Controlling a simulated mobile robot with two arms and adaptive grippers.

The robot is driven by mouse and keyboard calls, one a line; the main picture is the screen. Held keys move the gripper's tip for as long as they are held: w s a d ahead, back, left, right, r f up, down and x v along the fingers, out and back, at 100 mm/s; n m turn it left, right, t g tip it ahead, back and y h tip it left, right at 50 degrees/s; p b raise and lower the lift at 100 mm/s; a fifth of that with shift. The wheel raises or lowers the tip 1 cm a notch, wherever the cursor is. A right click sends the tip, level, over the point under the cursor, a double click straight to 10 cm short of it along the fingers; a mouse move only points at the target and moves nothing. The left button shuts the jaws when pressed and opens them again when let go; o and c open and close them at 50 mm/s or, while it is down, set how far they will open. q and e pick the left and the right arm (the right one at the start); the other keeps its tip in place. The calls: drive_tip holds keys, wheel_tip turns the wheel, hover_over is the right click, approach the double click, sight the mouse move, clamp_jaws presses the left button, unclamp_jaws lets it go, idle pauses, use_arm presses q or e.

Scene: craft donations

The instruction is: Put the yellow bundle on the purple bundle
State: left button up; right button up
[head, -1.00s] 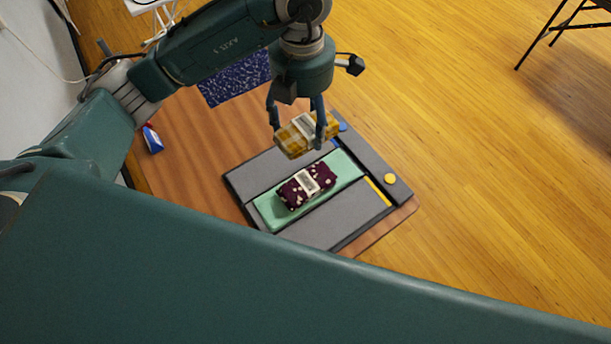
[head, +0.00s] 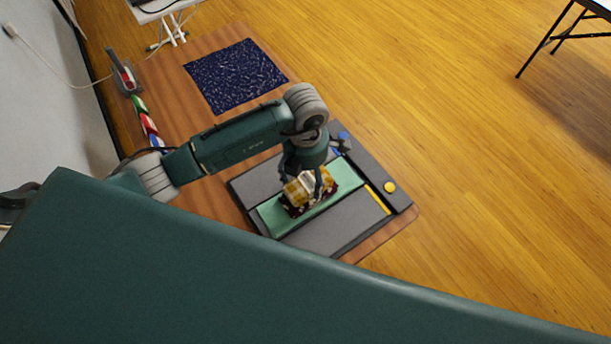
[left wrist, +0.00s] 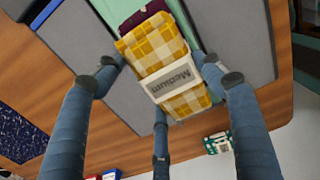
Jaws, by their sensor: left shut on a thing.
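The yellow checked bundle (head: 299,190) has a pale band, which reads "Medium" in the left wrist view, where the bundle (left wrist: 152,48) fills the middle. My left gripper (head: 306,184) is shut on it, with fingers on both sides (left wrist: 160,68). The dark purple spotted bundle (head: 328,185) lies on the green strip of a folding board, directly below the yellow one and mostly hidden by it. Only an end of the purple bundle (left wrist: 137,15) shows in the left wrist view. I cannot tell whether the two bundles touch. My right gripper is not in view.
The grey board (head: 330,232) with a green middle strip (head: 270,215) and a yellow round button (head: 389,187) sits on a wooden table (head: 165,75). A dark blue speckled mat (head: 235,75) lies behind. Red, green and blue items (head: 145,120) lie along the left edge.

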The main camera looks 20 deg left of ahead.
use_arm(q)
drive_tip(key=shift+f, duration=0.4)
drive_tip(key=shift+f, duration=0.15)
drive_tip(key=o, duration=1.2)
